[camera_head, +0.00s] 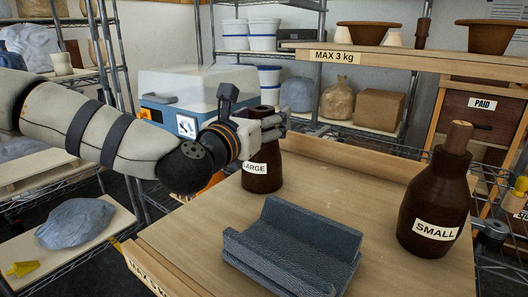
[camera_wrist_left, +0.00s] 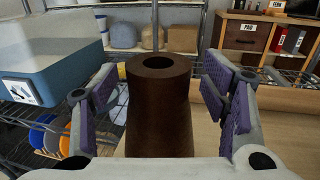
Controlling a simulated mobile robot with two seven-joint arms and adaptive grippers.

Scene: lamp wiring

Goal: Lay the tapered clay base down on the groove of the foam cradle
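The tapered clay base (camera_head: 262,172), dark brown and labelled LARGE, stands upright on the wooden table behind the cradle. The wrist view shows its narrower top with a round hole (camera_wrist_left: 158,98). My left gripper (camera_head: 275,128) is at its upper part. In the wrist view the purple-padded fingers (camera_wrist_left: 160,105) are open on either side of the base, with visible gaps. The grey foam cradle (camera_head: 290,248) lies empty on the table, its long groove facing up.
A brown bottle-shaped piece labelled SMALL (camera_head: 427,205) stands at the table's right side. A raised shelf marked MAX 3 kg (camera_head: 330,56) spans the back. The table between base and bottle is clear.

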